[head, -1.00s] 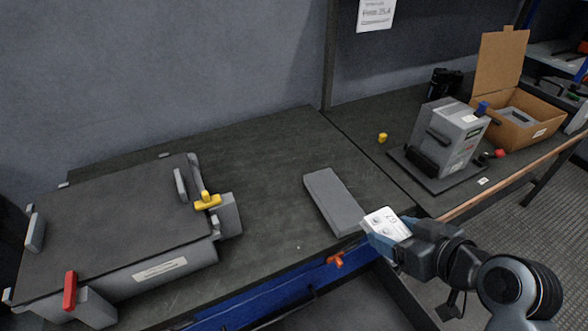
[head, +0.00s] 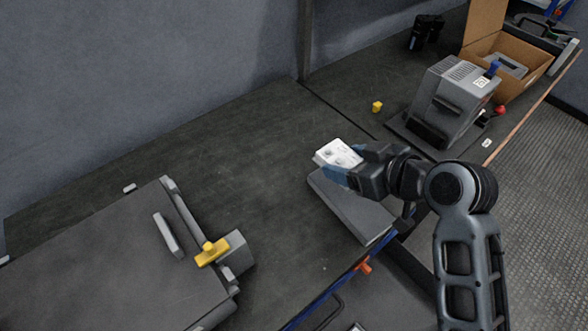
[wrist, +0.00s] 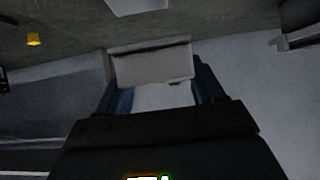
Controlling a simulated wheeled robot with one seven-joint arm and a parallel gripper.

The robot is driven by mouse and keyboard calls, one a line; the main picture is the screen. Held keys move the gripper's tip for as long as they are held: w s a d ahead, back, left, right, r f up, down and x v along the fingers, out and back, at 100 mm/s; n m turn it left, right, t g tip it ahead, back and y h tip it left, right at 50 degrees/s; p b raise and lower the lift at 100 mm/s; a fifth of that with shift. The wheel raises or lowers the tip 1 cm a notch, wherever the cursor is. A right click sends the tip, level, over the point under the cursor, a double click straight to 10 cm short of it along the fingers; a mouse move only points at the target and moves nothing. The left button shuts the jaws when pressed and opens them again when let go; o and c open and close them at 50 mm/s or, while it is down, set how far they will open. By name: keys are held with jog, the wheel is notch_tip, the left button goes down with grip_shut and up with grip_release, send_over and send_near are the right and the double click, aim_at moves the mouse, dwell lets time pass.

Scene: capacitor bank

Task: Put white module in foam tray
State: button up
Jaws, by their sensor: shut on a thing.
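My gripper (head: 345,170) is shut on the white module (head: 334,153), a pale block with small dark marks on its top. In the head view it is in front of or over the far end of a flat grey slab (head: 352,208); I cannot tell the height between them. In the wrist view the white module (wrist: 152,66) sits between the two fingers of my gripper (wrist: 160,95). A grey foam-like insert (head: 508,64) lies inside the open cardboard box (head: 520,82) at the upper right; it looks like the foam tray.
A grey cabinet-like unit (head: 450,95) stands on a dark plate between the module and the box. A small yellow piece (head: 377,107) lies nearby. A large grey case (head: 90,265) with a yellow handle (head: 211,252) fills the lower left. The bench's middle is clear.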

jog(key=p, duration=0.2)
send_over(288, 197)
notch_tip(288, 197, down, 7)
jog(key=shift+w+r, duration=0.1)
jog(key=shift+a+f, duration=0.1)
jog(key=shift+f, duration=1.95)
jog(key=shift+f, duration=0.15)
jog(key=o, duration=1.1)
jog(key=shift+o, duration=0.3)
jog(key=shift+r, duration=0.2)
jog(key=b+v, duration=0.1)
jog(key=v, duration=1.1)
jog(key=shift+f, duration=0.1)
